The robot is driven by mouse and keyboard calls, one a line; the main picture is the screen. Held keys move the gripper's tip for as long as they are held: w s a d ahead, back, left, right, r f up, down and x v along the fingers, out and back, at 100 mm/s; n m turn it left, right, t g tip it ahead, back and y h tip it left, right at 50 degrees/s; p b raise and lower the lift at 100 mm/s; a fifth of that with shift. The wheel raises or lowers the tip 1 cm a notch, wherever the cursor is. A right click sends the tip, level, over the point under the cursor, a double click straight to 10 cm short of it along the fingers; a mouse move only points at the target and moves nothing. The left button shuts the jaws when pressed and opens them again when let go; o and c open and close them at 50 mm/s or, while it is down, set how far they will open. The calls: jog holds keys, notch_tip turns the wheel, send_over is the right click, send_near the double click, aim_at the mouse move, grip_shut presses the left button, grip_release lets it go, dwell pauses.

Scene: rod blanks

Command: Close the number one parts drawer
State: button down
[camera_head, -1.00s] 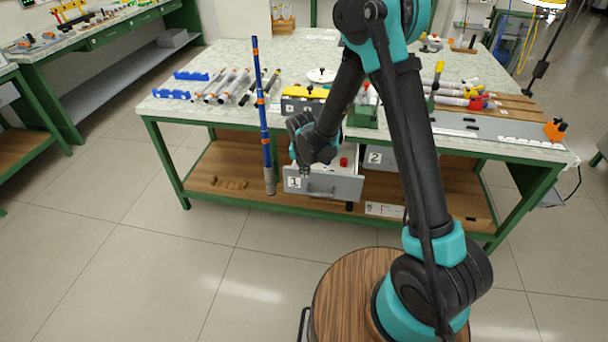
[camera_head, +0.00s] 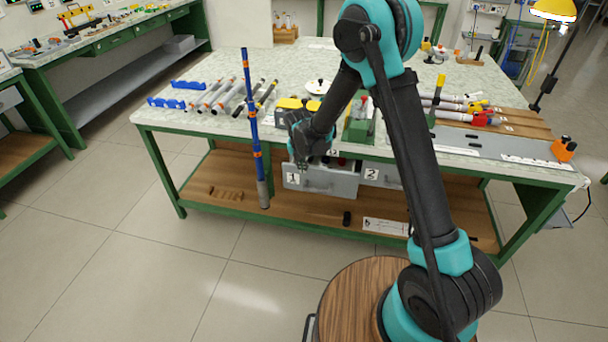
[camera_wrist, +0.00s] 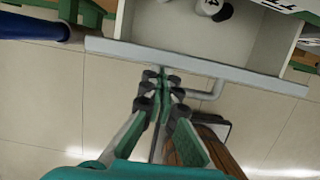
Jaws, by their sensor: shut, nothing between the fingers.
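The number one drawer (camera_head: 334,183) hangs under the green-legged workbench, a grey front with a "1" label at its left. It is partly pulled out; the wrist view looks into its pale interior (camera_wrist: 190,28), where white round parts (camera_wrist: 213,8) lie near the far side. My gripper (camera_head: 301,161) is at the left part of the drawer front. In the wrist view my gripper (camera_wrist: 160,76) is shut and empty, its fingertips at the outer face of the front panel (camera_wrist: 215,66), left of the bar handle (camera_wrist: 212,90). Whether they touch cannot be told.
A tall blue rod (camera_head: 252,120) with orange bands stands close left of the drawer. The number two drawer (camera_head: 385,174) is at the right. A dark cylinder (camera_head: 347,218) stands on the lower shelf (camera_head: 230,190). The floor in front is clear.

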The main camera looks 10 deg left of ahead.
jog(key=w, duration=0.5)
jog(key=shift+w+d, duration=0.15)
jog(key=shift+w, duration=0.25)
